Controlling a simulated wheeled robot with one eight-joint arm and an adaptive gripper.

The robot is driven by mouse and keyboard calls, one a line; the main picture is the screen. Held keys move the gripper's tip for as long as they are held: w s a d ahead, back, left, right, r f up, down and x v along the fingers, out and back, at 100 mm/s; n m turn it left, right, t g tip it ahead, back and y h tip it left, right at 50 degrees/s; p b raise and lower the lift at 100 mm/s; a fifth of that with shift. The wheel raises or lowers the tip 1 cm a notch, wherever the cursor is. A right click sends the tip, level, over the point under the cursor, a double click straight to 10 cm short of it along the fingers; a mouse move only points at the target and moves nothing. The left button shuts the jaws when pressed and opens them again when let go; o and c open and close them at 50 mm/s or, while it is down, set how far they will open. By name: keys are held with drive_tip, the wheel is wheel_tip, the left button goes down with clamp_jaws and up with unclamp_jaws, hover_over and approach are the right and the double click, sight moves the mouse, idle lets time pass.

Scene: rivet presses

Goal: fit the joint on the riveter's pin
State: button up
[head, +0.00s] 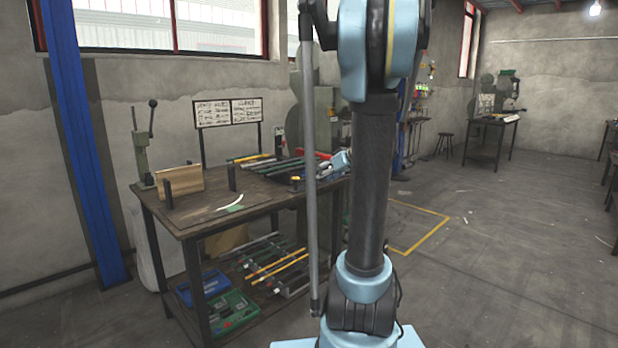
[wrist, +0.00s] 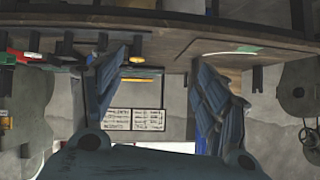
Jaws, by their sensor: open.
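In the wrist view, which is upside down, my gripper (wrist: 160,62) is open, with its dark fingers wide apart and no object visibly held. It faces the workbench (head: 190,222) edge; in the head view my arm hides much of the bench's right end. A larger grey-green machine (head: 312,112) stands behind the bench, partly hidden by my arm. I cannot tell which part is the joint or the pin.
Several rods (head: 272,168) lie at the back of the benchtop. A wooden block (head: 183,181) and a white curved strip (head: 231,202) are to the left. Two-panel signs (head: 228,112) rise behind. Below, the shelf holds a green case (head: 232,311) and more rods. Floor to the right is open.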

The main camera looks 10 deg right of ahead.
drive_tip(key=w+d+r+n+t, duration=0.1)
drive_tip(key=w+d+r+t, duration=0.1)
drive_tip(key=w+d, duration=0.6)
drive_tip(key=shift+y, duration=0.3)
drive_tip(key=x, duration=1.2)
drive_tip(key=r+x, duration=0.1)
drive_tip(key=x, duration=0.5)
drive_tip(key=shift+w+a, duration=0.2)
drive_tip(key=shift+w, duration=0.2)
drive_tip(key=c, duration=1)
